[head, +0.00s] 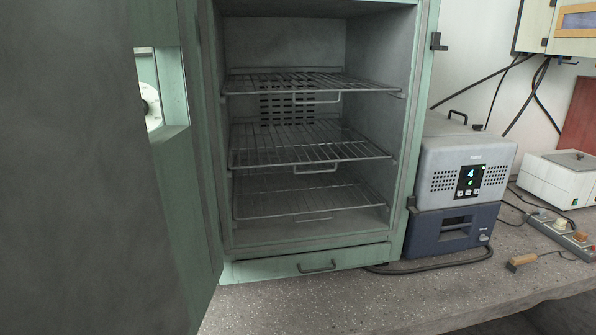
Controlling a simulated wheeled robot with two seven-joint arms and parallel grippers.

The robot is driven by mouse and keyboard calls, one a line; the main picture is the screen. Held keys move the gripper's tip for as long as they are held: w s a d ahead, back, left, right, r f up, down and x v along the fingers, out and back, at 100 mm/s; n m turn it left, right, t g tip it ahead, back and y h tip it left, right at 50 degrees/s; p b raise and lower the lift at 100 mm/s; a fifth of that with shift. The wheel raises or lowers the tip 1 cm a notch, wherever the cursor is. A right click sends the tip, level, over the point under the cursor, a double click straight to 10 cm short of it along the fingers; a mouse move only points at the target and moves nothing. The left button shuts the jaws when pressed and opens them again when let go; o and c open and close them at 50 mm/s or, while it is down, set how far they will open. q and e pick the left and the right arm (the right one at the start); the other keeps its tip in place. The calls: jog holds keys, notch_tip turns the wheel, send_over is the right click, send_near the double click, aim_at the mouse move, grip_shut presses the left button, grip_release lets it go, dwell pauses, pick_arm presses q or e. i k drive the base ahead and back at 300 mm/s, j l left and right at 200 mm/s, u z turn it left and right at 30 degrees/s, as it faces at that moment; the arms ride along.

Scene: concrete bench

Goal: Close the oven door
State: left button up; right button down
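The oven (318,258) is a pale green cabinet in the middle of the head view. Its front is open, and several wire racks (310,150) show inside the grey chamber. The oven door (180,190) stands wide open on the left, swung out toward me. Its dark grey inner face or a large dark surface (75,180) fills the left of the view, very close. Part of a white round fitting shows through an opening in the green panel. Neither of my grippers is in view.
A grey and blue instrument (465,190) stands right of the oven. A white box (562,178), a power strip (562,235) and a wooden-handled brush (522,262) lie further right. The speckled bench (330,300) is clear before the oven; its front edge is at lower right.

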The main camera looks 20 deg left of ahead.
aim_at(109, 226)
jog(key=k+j, duration=0.1)
jog(key=j, duration=0.3)
jog(key=k+j, duration=0.1)
jog(key=j, duration=0.75)
jog(key=k+j, duration=0.15)
jog(key=j, duration=0.25)
jog(key=k+j, duration=0.1)
jog(key=j, duration=0.3)
